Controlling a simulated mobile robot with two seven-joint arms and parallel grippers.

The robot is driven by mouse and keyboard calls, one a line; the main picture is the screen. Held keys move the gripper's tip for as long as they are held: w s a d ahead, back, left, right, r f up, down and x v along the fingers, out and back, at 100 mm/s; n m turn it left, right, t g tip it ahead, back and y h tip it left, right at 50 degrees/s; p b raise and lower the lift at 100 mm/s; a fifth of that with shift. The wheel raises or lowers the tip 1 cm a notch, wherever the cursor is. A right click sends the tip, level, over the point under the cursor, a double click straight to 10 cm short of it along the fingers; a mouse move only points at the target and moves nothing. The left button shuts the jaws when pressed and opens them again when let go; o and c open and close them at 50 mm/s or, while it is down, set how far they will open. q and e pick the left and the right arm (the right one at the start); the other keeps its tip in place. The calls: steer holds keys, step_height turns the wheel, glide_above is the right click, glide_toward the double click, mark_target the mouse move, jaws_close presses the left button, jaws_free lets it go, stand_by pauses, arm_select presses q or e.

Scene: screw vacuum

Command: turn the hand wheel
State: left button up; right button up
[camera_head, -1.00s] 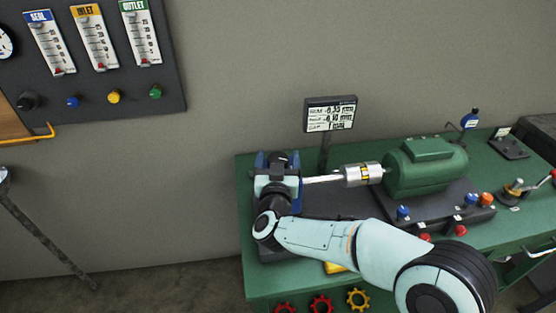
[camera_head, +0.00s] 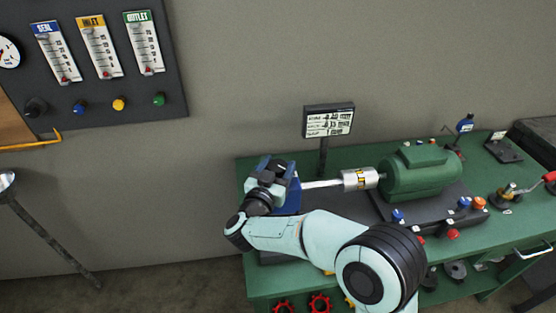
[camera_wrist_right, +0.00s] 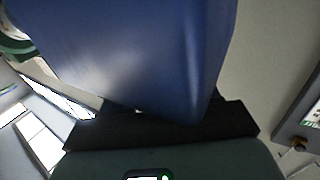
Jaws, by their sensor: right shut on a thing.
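My right gripper (camera_head: 277,168) is at the blue machine body (camera_head: 291,196) at the left end of the green bench. It is shut on a blue part there, though the grip itself is mostly hidden. A smooth blue surface (camera_wrist_right: 150,50) fills much of the right wrist view, right in front of the gripper. No hand wheel shows clearly at the grip. A silver shaft (camera_head: 322,184) runs right from the blue body to a silver coupling (camera_head: 359,179) and a green motor (camera_head: 420,174). My left gripper is not in view.
Red toothed wheels (camera_head: 320,304) show at the bench's lower front. A display (camera_head: 329,121) stands behind the shaft. Blue, orange and red knobs (camera_head: 453,234) sit before the motor. A gauge panel (camera_head: 110,100) is on the wall at upper left. My right arm covers the bench front.

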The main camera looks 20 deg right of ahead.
steer(key=m+g+h+p, duration=0.1)
steer(key=m+g+p, duration=0.1)
steer(key=g, duration=0.1)
steer(key=m+g+h+p, duration=0.2)
steer(key=m+g+p, duration=0.1)
steer(key=g, duration=0.1)
steer(key=m+g+h+p, duration=0.2)
steer(key=m+g+p, duration=0.1)
steer(key=g, duration=0.1)
steer(key=shift+r, duration=0.2)
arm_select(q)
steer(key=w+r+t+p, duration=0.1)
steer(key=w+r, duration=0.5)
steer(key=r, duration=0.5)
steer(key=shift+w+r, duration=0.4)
arm_select(e)
steer(key=shift+s+f+m+g, duration=0.15)
steer(key=shift+m+g, duration=0.35)
steer(key=shift+g, duration=0.3)
steer(key=o, duration=1)
steer(key=shift+c, duration=0.2)
steer(key=shift+a, duration=0.1)
